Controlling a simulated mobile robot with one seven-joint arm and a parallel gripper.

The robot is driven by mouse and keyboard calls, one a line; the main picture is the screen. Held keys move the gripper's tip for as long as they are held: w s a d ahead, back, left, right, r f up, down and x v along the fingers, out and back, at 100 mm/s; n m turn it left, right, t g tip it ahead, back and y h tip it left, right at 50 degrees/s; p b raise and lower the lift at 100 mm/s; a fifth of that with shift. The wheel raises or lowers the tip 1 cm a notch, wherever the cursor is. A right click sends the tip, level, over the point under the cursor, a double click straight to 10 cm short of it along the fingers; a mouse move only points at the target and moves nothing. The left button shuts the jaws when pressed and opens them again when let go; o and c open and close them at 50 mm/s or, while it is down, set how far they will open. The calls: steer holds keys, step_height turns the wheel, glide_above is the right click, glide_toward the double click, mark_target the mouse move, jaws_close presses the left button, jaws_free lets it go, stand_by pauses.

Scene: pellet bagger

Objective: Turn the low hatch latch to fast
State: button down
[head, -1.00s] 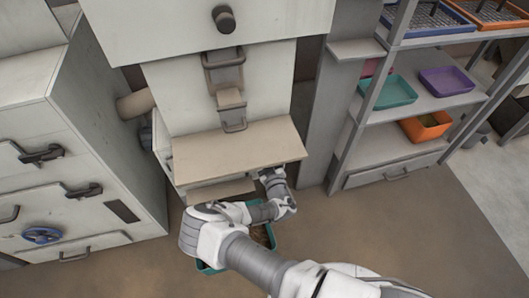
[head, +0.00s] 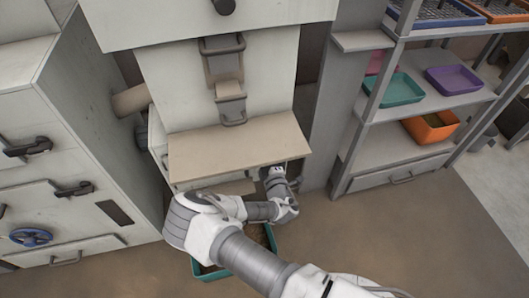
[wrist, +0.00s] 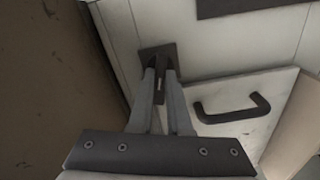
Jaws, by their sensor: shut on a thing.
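The low hatch latch (wrist: 158,54) shows in the wrist view as a dark square plate with a short dark lever, on a pale panel beside the hatch. My gripper (wrist: 160,78) is shut on the lever, with one grey finger on each side of it. The lever points down towards the gripper's palm in this view. The pale hatch (wrist: 240,130) with a dark bar handle (wrist: 232,108) lies just right of the fingers. In the head view my wrist reaches under the beige shelf, and the latch and fingertips are hidden there.
The beige shelf (head: 235,147) juts out just above my wrist. A teal tray (head: 212,271) of brown material sits on the floor beneath my arm. A grey cabinet (head: 75,190) stands left, a rack (head: 345,150) with coloured trays right. Floor is clear at lower right.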

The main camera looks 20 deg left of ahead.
steer(key=shift+n+b, duration=0.75)
steer(key=shift+n, duration=0.85)
steer(key=c, duration=0.9)
jaws_free()
steer(key=shift+o, duration=0.2)
